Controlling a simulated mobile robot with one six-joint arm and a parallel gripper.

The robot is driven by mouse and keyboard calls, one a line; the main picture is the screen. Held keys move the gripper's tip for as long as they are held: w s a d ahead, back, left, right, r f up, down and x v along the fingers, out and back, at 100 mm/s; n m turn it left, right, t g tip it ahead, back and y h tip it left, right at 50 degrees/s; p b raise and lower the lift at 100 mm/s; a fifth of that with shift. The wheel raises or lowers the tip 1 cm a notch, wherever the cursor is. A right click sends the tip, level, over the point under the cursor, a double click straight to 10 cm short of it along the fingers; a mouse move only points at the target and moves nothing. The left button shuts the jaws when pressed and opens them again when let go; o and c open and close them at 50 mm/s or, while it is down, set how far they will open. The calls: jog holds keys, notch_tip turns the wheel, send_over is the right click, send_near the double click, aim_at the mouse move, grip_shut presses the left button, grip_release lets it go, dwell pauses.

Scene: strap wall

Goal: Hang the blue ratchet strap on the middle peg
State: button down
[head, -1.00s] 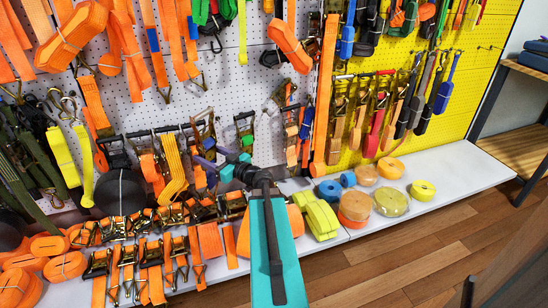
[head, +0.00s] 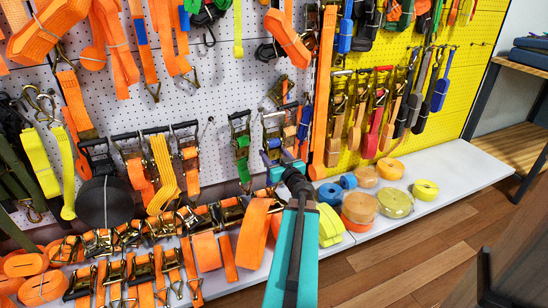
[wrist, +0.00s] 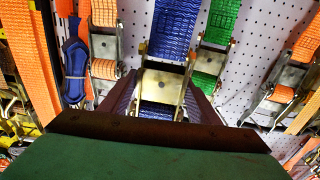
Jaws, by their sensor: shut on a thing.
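The blue ratchet strap shows in the wrist view as blue webbing (wrist: 172,35) with a metal ratchet body (wrist: 163,83). My gripper (wrist: 160,100) is shut on it, one dark purple finger on each side. In the head view my gripper (head: 283,160) is close to the white pegboard, and a small blue part of the strap (head: 273,143) shows at its fingers. It sits between a green ratchet strap (head: 241,145) and an orange one (head: 290,112). Which peg is the middle one, and whether the held strap touches a peg, I cannot tell.
Orange ratchet straps (head: 188,155) hang to the left. A small bare hook (head: 210,121) shows beside the green strap. Several rolled straps (head: 358,207) lie on the white shelf (head: 462,160) below. More straps hang on the yellow pegboard (head: 455,100) at right.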

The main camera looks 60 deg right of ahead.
jog(key=shift+s+d, duration=0.15)
dwell(0.4)
jog(key=shift+w+d+b, duration=0.25)
jog(key=shift+w+b, duration=0.05)
jog(key=shift+w, duration=0.05)
jog(key=shift+f+b+x, duration=0.2)
jog(key=shift+b+x, duration=1.1)
jog(key=shift+x, duration=0.7)
jog(key=shift+f+b+x, duration=0.2)
jog(key=shift+b+x, duration=1.05)
jog(key=shift+x, duration=0.7)
jog(key=shift+w+d+f+p, duration=0.3)
jog(key=shift+d+f+p, duration=0.05)
jog(key=shift+f, duration=0.05)
jog(key=shift+p, duration=0.3)
jog(key=shift+w+f, duration=0.1)
jog(key=shift+f, duration=0.2)
